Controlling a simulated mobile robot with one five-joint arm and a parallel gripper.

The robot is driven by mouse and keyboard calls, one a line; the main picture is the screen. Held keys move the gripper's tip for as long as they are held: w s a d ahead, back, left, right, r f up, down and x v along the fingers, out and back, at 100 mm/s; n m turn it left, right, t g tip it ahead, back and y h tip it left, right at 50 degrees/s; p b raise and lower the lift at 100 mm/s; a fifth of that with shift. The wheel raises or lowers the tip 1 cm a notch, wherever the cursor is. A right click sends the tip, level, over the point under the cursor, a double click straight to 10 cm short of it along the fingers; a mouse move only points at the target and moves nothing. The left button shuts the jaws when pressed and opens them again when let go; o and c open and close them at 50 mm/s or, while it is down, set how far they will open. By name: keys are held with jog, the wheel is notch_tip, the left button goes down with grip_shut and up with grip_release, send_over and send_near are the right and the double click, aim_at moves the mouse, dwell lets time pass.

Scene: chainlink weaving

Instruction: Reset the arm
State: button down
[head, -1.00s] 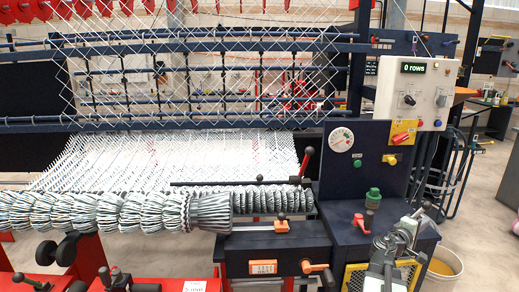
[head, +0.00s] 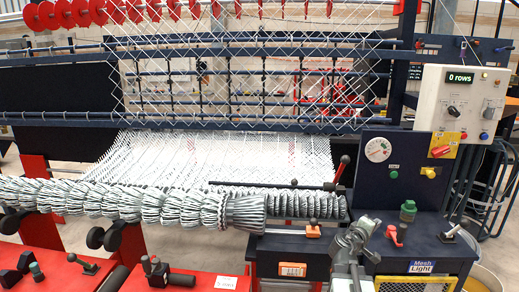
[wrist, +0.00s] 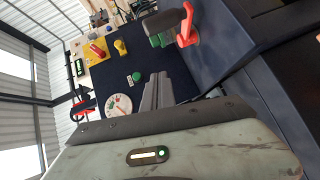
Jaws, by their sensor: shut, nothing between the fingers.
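My gripper (head: 366,226) is at the lower middle of the head view, in front of the dark machine housing and left of the red lever (head: 396,234). In the wrist view its grey fingers (wrist: 156,92) are together with nothing between them. They point toward the dark control panel (wrist: 125,82), with a round white gauge (wrist: 118,106) beside them. The gripper appears apart from the controls, though the exact gap cannot be told.
Near the arm are a green knob (head: 408,210), a yellow knob (head: 428,172) and an orange handle (head: 313,230). A control box (head: 459,105) reads "0 rows". White mesh (head: 230,160) and a bundled roll (head: 150,204) fill the left. A bucket (head: 483,279) stands at the lower right.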

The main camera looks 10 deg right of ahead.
jog(key=w+a+f+m+g+y+p, duration=0.1)
jog(key=a+f+y, duration=0.25)
jog(key=a, duration=0.75)
jog(key=w+a+f+m+g+y+p, duration=0.1)
jog(key=a+f+y, duration=0.3)
jog(key=a, duration=0.7)
jog(key=s+a+f+m+g+y, duration=0.1)
jog(key=s+a+f+g+y, duration=0.1)
jog(key=a, duration=0.4)
jog(key=s+a+f+g+y, duration=0.2)
jog(key=s+a+f, duration=0.2)
jog(key=s+a, duration=0.1)
jog(key=s+a+f+m+g+y, duration=0.1)
jog(key=s+a+f+g+y, duration=0.1)
jog(key=s+a, duration=0.3)
jog(key=shift+a+f+m, duration=0.3)
jog(key=shift+a+f, duration=0.2)
jog(key=shift+a, duration=0.35)
